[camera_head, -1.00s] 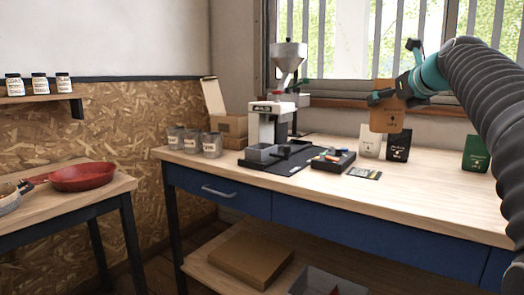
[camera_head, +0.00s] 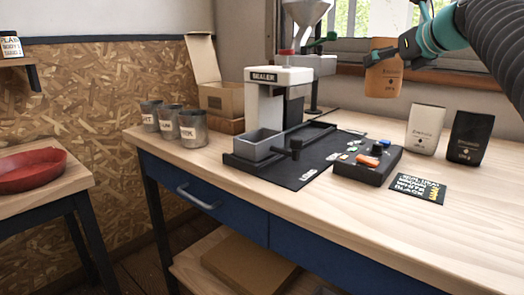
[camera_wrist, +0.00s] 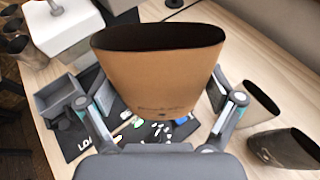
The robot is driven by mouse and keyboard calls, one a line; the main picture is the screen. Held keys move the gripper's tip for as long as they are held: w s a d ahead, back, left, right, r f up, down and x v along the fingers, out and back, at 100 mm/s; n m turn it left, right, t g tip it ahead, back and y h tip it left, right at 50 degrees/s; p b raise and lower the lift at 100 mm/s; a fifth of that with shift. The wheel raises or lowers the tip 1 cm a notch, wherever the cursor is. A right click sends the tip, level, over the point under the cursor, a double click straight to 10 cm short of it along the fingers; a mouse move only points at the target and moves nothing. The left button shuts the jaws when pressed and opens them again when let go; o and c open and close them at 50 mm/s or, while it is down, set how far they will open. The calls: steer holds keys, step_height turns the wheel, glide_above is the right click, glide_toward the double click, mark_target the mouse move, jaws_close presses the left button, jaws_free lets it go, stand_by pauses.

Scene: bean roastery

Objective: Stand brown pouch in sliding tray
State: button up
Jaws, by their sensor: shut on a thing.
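The brown pouch (camera_head: 383,70) is held upright in the air above the back right of the workbench. Its open top faces the camera in the wrist view (camera_wrist: 160,72). My gripper (camera_head: 408,48) is shut on the pouch, with a finger on each side of it in the wrist view (camera_wrist: 157,105). The sliding tray (camera_head: 258,146) is a small grey open box on the black base of the sealer (camera_head: 272,95), left of and below the pouch. The tray looks empty in the wrist view (camera_wrist: 66,98).
A white pouch (camera_head: 425,130) and a black pouch (camera_head: 468,138) stand at the right. A black control box (camera_head: 366,172) and a card (camera_head: 418,188) lie in front of them. Several grey tins (camera_head: 193,128) and a cardboard box (camera_head: 222,98) are left of the sealer. The front right bench is clear.

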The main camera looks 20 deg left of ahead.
steer(key=s+a+f+n+g+y+b, duration=0.2)
steer(key=s+a+n+g+y+b, duration=0.35)
steer(key=s+a, duration=1.35)
steer(key=n, duration=0.2)
glide_above(273, 144)
steer(key=a, duration=0.4)
step_height(273, 144, down, 7)
steer(key=shift+g, duration=0.25)
steer(key=shift+w+d+f+b, duration=0.1)
steer(key=shift+w+f+b, duration=0.1)
steer(key=shift+f+b, duration=0.65)
steer(key=shift+w+d+f+b, duration=0.15)
steer(key=shift+f+b, duration=0.2)
steer(key=shift+f, duration=0.85)
steer(key=shift+r, duration=0.1)
steer(key=o, duration=0.9)
steer(key=shift+f, duration=0.2)
